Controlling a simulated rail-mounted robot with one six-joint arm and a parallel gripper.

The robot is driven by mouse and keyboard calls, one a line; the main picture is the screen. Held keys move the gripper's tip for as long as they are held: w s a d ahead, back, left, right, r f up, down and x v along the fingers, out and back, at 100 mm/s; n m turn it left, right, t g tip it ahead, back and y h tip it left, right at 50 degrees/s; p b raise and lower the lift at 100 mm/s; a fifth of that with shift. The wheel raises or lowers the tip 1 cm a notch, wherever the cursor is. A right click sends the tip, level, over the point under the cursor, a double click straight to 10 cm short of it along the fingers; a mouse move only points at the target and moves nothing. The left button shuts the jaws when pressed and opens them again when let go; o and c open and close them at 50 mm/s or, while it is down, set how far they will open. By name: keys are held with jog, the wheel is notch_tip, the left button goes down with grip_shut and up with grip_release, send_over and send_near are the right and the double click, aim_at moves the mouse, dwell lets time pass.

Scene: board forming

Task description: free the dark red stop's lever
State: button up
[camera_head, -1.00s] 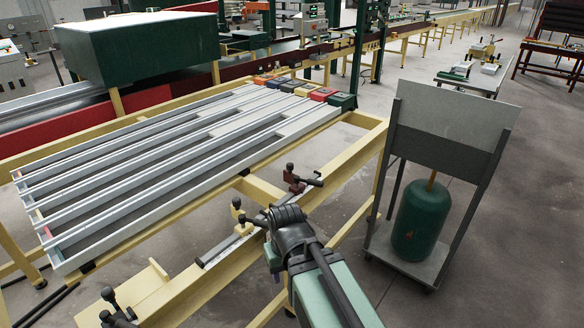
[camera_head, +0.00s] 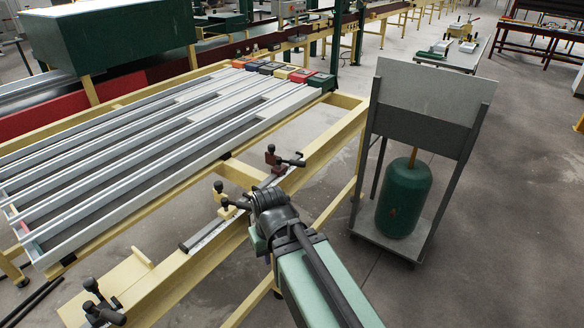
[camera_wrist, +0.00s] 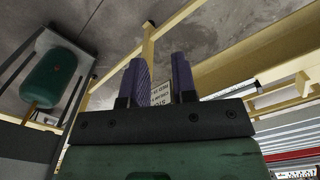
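The dark red stop (camera_head: 272,158) stands on the cream rail beside the table of long grey forms in the head view. Its black lever (camera_head: 294,162) sticks out to the right, roughly level. A cream stop (camera_head: 224,202) with a black lever sits nearer along the rail. My arm's wrist is just below and right of the cream stop, short of the dark red one. My gripper (camera_wrist: 160,82) shows two purple fingers set apart with nothing between them in the wrist view; a small printed plate shows behind. The fingers are mostly hidden behind the arm in the head view.
Another black-handled stop (camera_head: 100,305) sits at the rail's near end. A cart with a green tank (camera_head: 404,200) and grey panel stands right of the rail; the tank also shows in the wrist view (camera_wrist: 50,78). Coloured blocks (camera_head: 300,75) line the forms' far end.

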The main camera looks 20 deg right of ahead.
jog(key=f+b, duration=0.1)
jog(key=f, duration=0.1)
jog(key=w+f+b, duration=0.1)
jog(key=f+b, duration=0.1)
jog(key=d+f+b, duration=0.1)
jog(key=f, duration=0.2)
jog(key=shift+w+b, duration=0.25)
jog(key=shift+b, duration=0.05)
jog(key=shift+c, duration=1.2)
jog(key=w+d+f+b, duration=0.1)
jog(key=w+d+f+h+b, duration=0.1)
jog(key=f+b, duration=0.1)
jog(key=w+d+f+h+b, duration=0.1)
jog(key=f+b, duration=0.1)
jog(key=shift+w+t, duration=0.1)
jog(key=shift+t, duration=0.2)
grip_shut()
jog(key=n+t+h+b, duration=0.9)
jog(key=n+t+b, duration=0.3)
jog(key=n, duration=1.6)
send_near(291, 163)
jog(key=w+d+f+p, duration=0.1)
jog(key=w+d+f, duration=0.1)
jog(key=w+d, duration=0.35)
jog(key=shift+s+d+r+t, duration=0.15)
jog(key=shift+s+d+t, duration=0.25)
jog(key=shift+s+d, duration=0.3)
